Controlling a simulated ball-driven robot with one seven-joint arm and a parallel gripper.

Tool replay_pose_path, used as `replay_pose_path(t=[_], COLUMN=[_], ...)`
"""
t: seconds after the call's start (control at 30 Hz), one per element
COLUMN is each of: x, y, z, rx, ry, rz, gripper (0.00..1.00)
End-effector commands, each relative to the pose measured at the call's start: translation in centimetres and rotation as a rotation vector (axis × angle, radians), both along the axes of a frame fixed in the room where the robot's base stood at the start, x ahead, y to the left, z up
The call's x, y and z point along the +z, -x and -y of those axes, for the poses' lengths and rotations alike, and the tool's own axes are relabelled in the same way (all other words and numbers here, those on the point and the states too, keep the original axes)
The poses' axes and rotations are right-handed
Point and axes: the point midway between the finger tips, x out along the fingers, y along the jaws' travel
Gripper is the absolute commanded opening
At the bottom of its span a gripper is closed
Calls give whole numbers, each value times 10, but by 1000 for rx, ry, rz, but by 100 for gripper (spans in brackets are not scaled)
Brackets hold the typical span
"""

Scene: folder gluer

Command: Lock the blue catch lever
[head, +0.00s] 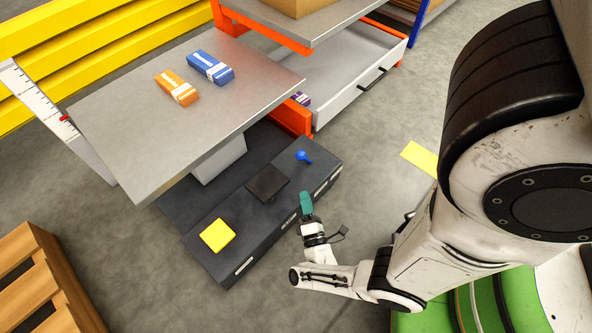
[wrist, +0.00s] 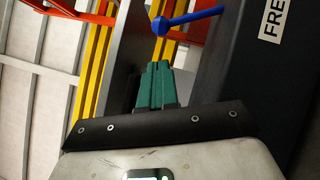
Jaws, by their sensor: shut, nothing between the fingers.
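The blue catch lever (head: 303,156) sits near the far right end of the dark machine base. In the wrist view the lever (wrist: 190,19) shows a round ball at its left end and a rod running right to the dark housing. My gripper (head: 306,198) has teal fingers and is at the near right side of the base, apart from the lever and nearer the camera. In the wrist view my gripper (wrist: 155,68) is shut and empty, its tips pointing toward the lever's ball, with a gap showing between them.
The dark base (head: 225,257) also carries a yellow pad (head: 217,235) and a black plate (head: 267,183). A steel table (head: 140,130) above it holds an orange box (head: 177,87) and a blue box (head: 211,68). A white label (wrist: 272,18) reads "FRE", cut off at the edge.

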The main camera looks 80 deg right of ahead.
Motion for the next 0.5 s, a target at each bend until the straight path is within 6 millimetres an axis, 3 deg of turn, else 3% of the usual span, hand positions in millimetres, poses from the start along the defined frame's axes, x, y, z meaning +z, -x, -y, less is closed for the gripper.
replay_pose_path(t=[0.17,0.5], x=[2,13], y=[-5,-27], z=[9,59], rx=[0,-1], ry=[0,0], rz=[2,5], gripper=[0,0])
